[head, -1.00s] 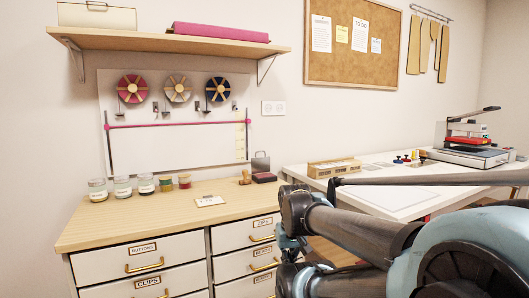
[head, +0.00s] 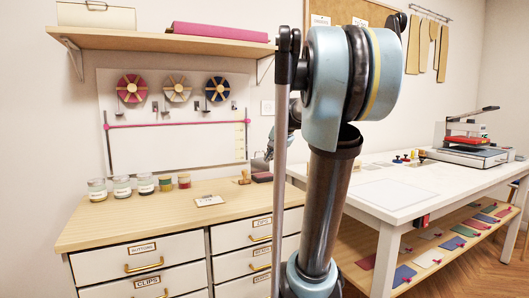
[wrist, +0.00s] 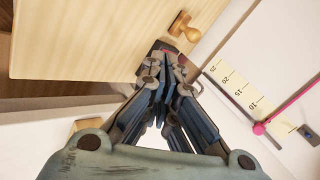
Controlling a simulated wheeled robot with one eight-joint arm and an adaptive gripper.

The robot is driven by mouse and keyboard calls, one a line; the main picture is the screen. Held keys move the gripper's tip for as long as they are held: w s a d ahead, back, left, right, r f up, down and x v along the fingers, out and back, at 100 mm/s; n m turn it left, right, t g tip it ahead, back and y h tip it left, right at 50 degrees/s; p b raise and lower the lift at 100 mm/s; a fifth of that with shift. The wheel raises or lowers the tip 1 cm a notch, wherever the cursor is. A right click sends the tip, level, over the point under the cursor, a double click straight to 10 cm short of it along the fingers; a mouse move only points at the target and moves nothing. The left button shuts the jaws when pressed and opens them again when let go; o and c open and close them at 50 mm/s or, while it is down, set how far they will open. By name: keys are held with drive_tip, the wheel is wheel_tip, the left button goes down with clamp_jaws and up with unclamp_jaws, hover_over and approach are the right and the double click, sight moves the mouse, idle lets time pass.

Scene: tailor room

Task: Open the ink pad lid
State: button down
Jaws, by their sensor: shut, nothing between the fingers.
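The ink pad (head: 262,177) is a small, low box with a dark reddish side, at the right back of the wooden drawer-cabinet top. My arm hides part of it in the head view. In the wrist view, its dark, pink-edged corner (wrist: 163,47) shows just beyond my fingertips. My gripper (wrist: 154,77) is shut and empty, pointing toward the pad; I cannot tell whether it touches it. The lid's state cannot be made out.
A wooden-handled stamp (wrist: 181,26) stands beside the pad, close to my fingers. A wall board with a ruler strip (wrist: 237,90) and pink rod rises close behind. Several jars (head: 122,187) and a small card (head: 209,200) are left on the cabinet (head: 110,229). A white table (head: 400,196) stands right.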

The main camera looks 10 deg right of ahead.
drive_tip(key=w+d+r+m+t, duration=0.1)
drive_tip(key=w+d+r+m, duration=0.1)
drive_tip(key=w+r, duration=0.3)
drive_tip(key=w+d+r+m+t, duration=0.1)
drive_tip(key=w+d+r+m, duration=0.1)
drive_tip(key=w, duration=0.5)
hover_over(260, 161)
drive_tip(key=s+d, duration=0.2)
wheel_tip(260, 161, down, 8)
drive_tip(key=shift+w, duration=0.15)
drive_tip(key=shift+d+f, duration=0.1)
drive_tip(key=shift+d, duration=0.05)
